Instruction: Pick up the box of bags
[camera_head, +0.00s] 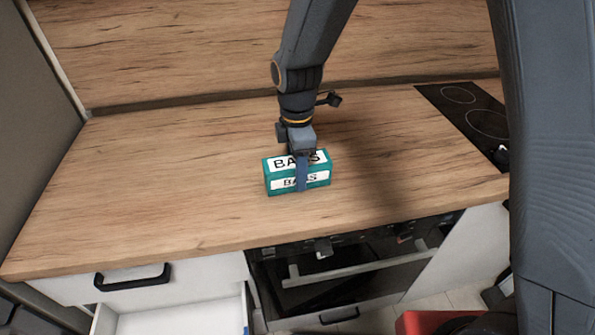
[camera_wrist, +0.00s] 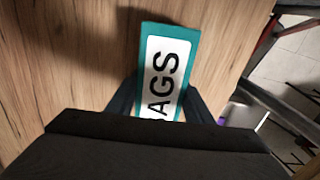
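The box of bags (camera_head: 282,185) is a teal box with white "BAGS" labels on its top and front. It appears to rest on the wooden worktop, left of the hob. My gripper (camera_head: 303,172) points down over it, with one finger in front of the box's front face; the far finger is hidden. In the wrist view the box (camera_wrist: 169,63) lies between the two fingers of my gripper (camera_wrist: 160,105), which look pressed against its long sides. I see no clear gap under the box.
The wooden worktop (camera_head: 150,190) is clear around the box. A black hob (camera_head: 470,115) lies at the right. Below the front edge are an oven (camera_head: 350,270) and an open white drawer (camera_head: 180,315). The wooden splashback (camera_head: 180,50) stands behind.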

